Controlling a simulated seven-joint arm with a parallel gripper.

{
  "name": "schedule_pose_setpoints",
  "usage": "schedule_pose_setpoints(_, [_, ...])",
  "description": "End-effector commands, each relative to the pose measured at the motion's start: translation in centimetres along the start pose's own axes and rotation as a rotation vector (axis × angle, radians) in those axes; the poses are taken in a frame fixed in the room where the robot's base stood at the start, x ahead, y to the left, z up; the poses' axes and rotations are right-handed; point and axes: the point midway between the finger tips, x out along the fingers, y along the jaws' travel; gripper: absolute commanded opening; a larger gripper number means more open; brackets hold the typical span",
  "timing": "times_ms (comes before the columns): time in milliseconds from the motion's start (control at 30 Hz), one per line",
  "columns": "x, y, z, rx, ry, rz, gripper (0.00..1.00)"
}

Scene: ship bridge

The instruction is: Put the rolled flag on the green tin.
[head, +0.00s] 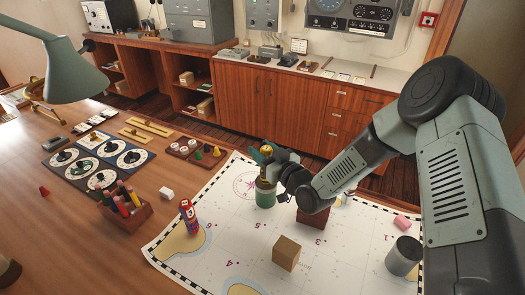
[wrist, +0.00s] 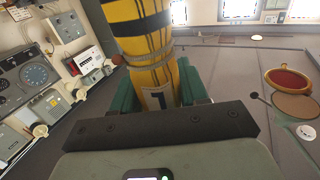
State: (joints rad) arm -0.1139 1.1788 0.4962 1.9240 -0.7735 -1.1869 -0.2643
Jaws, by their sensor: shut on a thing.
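The rolled flag (wrist: 145,45) is yellow with black bands, tied with cord, and fills the upper middle of the wrist view. My gripper (wrist: 158,90) is shut on it, with a green finger on each side. In the head view my gripper (head: 268,160) holds the flag (head: 266,151) directly over the green tin (head: 265,196), which stands upright on the chart. The flag's lower end is close to the tin's top; I cannot tell if they touch. The fingers hide part of the flag. The tin does not show in the wrist view.
On the chart (head: 225,262) stand a red can (head: 188,216), a tan box (head: 286,252), a grey cylinder (head: 403,256), a pink block (head: 402,222) and a dark red box (head: 312,217) beneath my wrist. A pen holder (head: 127,213) and white block (head: 166,193) lie left.

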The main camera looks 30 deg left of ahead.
Motion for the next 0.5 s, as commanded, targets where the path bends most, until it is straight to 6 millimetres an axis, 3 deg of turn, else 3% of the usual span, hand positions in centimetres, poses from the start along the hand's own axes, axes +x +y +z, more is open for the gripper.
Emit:
schedule_pose_setpoints(167, [-0.01, -0.02, 0.24, 0.001, 0.0, 0.0, 0.12])
schedule_pose_setpoints(200, [-0.02, -0.02, 0.33, 0.001, -0.001, 0.0, 0.45])
schedule_pose_setpoints(367, [-0.02, -0.02, 0.28, 0.001, -0.001, 0.0, 0.69])
schedule_pose_setpoints(500, [-0.02, -0.02, 0.27, 0.001, -0.001, 0.0, 0.69])
